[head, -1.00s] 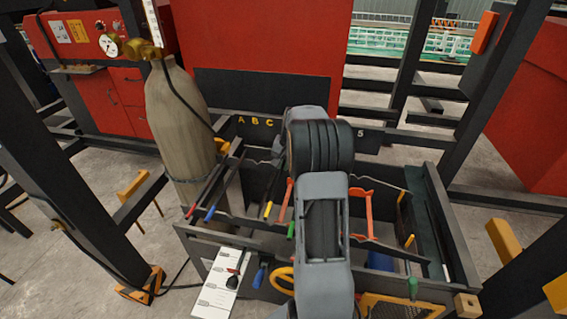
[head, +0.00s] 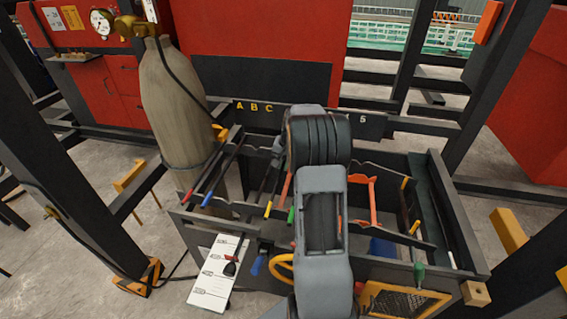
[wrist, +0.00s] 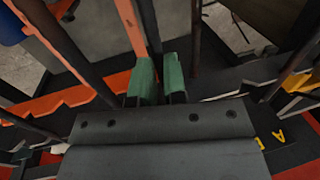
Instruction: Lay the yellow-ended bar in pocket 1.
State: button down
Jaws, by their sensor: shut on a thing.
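My gripper (wrist: 158,80) has green fingertips in the wrist view. It is shut on a dark bar (wrist: 150,30) that runs up the picture beside an orange upright. The held bar's ends are not visible there, so its end colour cannot be told. In the head view my arm hides the gripper and the held bar. A yellow bar end (head: 268,209) shows just left of my arm. Other yellow ends (head: 414,228) show in the right part of the rack.
Notched dark dividers (head: 400,165) cross the rack. Red (head: 187,196), blue (head: 207,199) and green (head: 291,215) bar ends show near its left and middle. Orange supports (head: 365,200) stand beside my arm. A gas cylinder (head: 172,110) stands left, and a white card (head: 214,270) hangs in front.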

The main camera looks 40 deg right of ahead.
jog(key=shift+f, duration=0.3)
jog(key=c, duration=1.1)
grip_release()
jog(key=b+v, duration=0.1)
jog(key=v, duration=1.2)
jog(key=shift+r, duration=0.4)
